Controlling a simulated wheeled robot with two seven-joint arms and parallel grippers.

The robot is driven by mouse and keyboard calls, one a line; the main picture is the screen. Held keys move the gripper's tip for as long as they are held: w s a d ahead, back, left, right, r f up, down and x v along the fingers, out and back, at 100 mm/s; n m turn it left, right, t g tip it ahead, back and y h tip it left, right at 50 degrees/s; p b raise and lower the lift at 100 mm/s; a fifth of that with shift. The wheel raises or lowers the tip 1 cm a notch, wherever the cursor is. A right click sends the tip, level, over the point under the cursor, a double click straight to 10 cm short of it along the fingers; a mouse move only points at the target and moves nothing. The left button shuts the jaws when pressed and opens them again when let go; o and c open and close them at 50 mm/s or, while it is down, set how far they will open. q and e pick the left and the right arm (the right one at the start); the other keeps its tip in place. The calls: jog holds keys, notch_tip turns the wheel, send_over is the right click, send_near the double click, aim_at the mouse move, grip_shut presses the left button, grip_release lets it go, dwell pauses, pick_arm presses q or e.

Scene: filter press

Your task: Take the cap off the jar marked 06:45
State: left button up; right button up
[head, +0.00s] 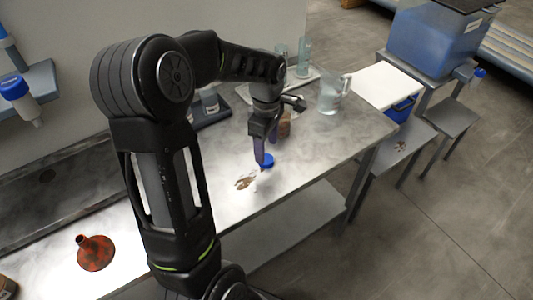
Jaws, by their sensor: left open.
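My left gripper (262,160) points down over the bench, its jaws open, with its tips right at a small blue cap (268,160). Whether a finger touches the cap cannot be told. The gripper hides part of the cap and what is under it. A brown patch (244,182), perhaps something in or under clear material, shows just left of and nearer than the cap. A small brown-filled container (285,124) stands behind the gripper, partly hidden. No 06:45 marking can be read. My right gripper is not in view.
A clear pitcher (331,94) stands at the bench's back right, beside a white board (388,85). Tall glassware (304,58) stands on a tray behind. A red-brown funnel (95,251) is at the front left. A blue-capped tube (20,95) hangs in a rack at left. The bench's right front is clear.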

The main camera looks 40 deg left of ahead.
aim_at(267, 159)
pick_arm(q)
notch_tip(267, 159, up, 8)
jog(key=shift+f, duration=0.15)
dwell(0.9)
